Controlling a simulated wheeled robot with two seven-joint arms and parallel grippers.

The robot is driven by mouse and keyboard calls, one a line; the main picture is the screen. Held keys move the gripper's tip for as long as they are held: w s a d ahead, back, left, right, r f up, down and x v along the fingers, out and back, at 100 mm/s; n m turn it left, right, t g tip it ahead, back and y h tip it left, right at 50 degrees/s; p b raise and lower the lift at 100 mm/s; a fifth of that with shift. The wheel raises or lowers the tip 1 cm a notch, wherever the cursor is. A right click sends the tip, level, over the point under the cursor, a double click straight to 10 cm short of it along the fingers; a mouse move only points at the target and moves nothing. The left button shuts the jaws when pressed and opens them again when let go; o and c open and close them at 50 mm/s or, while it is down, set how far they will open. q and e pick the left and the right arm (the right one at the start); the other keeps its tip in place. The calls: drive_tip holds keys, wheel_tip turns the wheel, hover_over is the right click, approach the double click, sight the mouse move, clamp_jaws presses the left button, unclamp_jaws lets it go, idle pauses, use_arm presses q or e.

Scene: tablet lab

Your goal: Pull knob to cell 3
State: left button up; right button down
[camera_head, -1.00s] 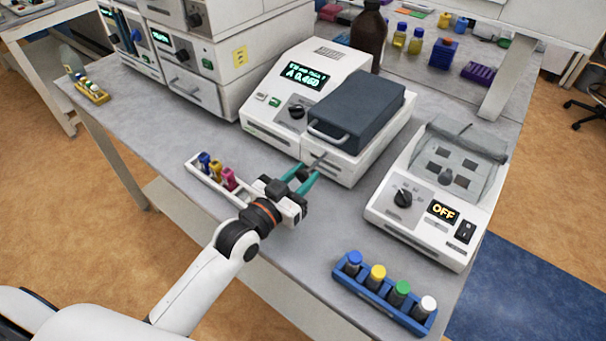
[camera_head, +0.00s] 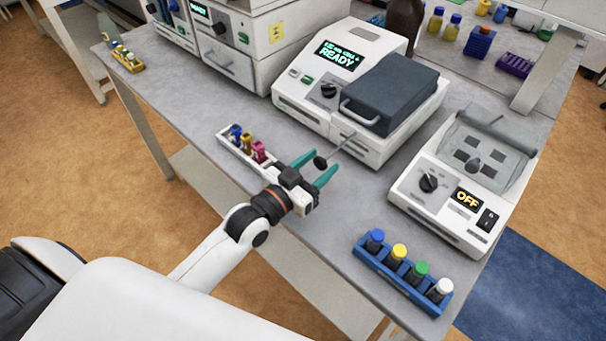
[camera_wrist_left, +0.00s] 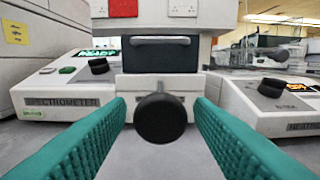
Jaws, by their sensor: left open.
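The black round pull knob (camera_head: 320,163) sits at the end of a thin rod that sticks out well from the lower front of the spectrometer (camera_head: 310,98). It shows from the front in the left wrist view (camera_wrist_left: 160,118). The spectrometer's screen reads READY, and its dark sample lid (camera_head: 390,92) is closed. My left gripper (camera_head: 322,161) is open, with its teal fingers on either side of the knob. In the wrist view there is a gap between the knob and each finger. My right gripper is not in view. Cell marks cannot be made out.
A white rack (camera_head: 226,137) with small coloured-top cuvettes lies left of the gripper. A blue rack (camera_head: 372,265) of capped vials is near the front edge. A device reading OFF (camera_head: 440,220) stands to the right. Bare table lies between them.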

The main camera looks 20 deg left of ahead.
use_arm(q)
drive_tip(key=b+v, duration=0.2)
drive_tip(key=v, duration=0.8)
drive_tip(key=shift+s+a, duration=0.1)
drive_tip(key=shift+s, duration=0.2)
drive_tip(key=shift+s+a+r, duration=0.1)
drive_tip(key=shift+s+a, duration=0.1)
drive_tip(key=shift+s, duration=0.35)
